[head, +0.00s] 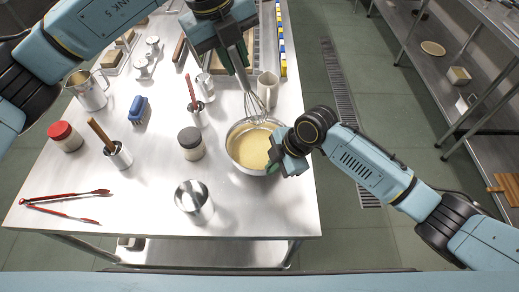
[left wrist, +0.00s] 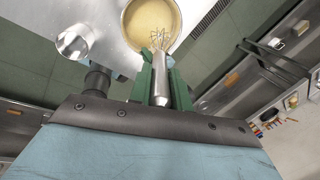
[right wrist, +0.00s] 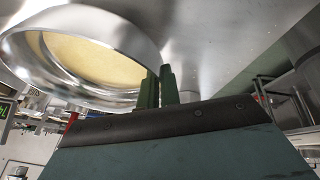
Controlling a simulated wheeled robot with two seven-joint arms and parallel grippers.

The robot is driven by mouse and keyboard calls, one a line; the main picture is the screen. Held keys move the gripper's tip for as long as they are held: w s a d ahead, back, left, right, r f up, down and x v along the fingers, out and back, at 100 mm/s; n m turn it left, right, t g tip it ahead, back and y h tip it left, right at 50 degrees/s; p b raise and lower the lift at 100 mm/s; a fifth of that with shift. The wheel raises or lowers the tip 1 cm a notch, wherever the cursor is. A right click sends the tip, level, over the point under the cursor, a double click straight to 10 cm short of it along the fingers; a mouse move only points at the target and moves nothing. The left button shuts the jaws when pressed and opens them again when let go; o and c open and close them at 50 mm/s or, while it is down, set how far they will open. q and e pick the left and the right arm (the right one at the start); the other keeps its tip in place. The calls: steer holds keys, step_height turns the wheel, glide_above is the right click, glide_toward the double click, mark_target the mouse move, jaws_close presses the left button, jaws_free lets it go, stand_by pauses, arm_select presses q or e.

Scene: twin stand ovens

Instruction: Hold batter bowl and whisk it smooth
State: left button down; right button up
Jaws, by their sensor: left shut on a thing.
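The steel batter bowl (head: 231,163) stands near the table's right edge with pale yellow batter in it. It also shows in the left wrist view (left wrist: 125,18) and the right wrist view (right wrist: 140,42). My left gripper (head: 237,62) is shut on the handle of the whisk (head: 252,98) above the bowl. The whisk points down, its wires at the bowl's far side; whether they touch the batter is unclear. My right gripper (head: 276,158) is at the bowl's near right rim, its fingers (right wrist: 159,88) close together there. Whether they clamp the rim is unclear.
A steel cup (head: 194,202), a dark-lidded jar (head: 190,143) and a utensil pot (head: 198,115) stand left of the bowl. Red tongs (head: 65,197) lie at front left. The table front between tongs and cup is clear.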

steer(key=o, duration=0.4)
steer(key=shift+o, duration=0.2)
steer(key=v, duration=1.2)
steer(key=shift+a, duration=0.1)
steer(key=shift+s, duration=0.15)
